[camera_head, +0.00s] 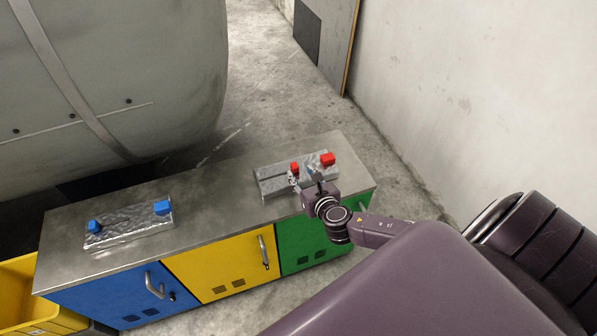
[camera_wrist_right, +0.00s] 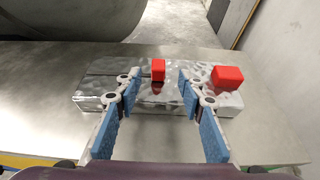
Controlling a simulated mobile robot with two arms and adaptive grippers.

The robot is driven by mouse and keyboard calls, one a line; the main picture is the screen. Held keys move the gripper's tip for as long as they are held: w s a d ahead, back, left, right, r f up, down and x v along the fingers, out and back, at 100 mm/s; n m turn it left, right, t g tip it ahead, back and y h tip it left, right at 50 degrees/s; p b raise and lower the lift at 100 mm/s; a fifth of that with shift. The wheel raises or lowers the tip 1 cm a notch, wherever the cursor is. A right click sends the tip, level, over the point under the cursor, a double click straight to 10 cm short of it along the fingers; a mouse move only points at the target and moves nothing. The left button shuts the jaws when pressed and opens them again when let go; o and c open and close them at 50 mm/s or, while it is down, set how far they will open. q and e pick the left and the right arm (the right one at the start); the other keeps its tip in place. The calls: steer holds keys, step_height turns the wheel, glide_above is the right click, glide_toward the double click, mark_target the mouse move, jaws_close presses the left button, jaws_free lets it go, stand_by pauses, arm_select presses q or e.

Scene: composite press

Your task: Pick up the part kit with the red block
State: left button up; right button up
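The part kit with red blocks (camera_head: 270,180) is a silvery, crinkled slab on the right part of the metal cabinet top. It carries a smaller red block (camera_head: 294,167) and a larger red block (camera_head: 327,159). My right gripper (camera_head: 304,175) is at the near side of this kit. In the right wrist view, the right gripper (camera_wrist_right: 157,92) is open, with its blue-padded fingers apart. The smaller red block (camera_wrist_right: 158,69) shows between the fingers, and the larger one (camera_wrist_right: 227,77) lies right of them. I cannot tell whether the fingers touch the kit. My left gripper is out of view.
Another silvery kit (camera_head: 130,232) with blue blocks lies on the left of the cabinet top (camera_head: 215,213). The top between the kits is clear. A yellow bin (camera_head: 20,300) stands at the left, a large grey body (camera_head: 120,70) behind, and a wall (camera_head: 470,90) at right.

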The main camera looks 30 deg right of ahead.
mark_target(296, 168)
steer(key=shift+x, duration=2)
steer(key=shift+a+r, duration=0.1)
steer(key=shift+a, duration=0.05)
jaws_close()
steer(key=shift+r, duration=0.1)
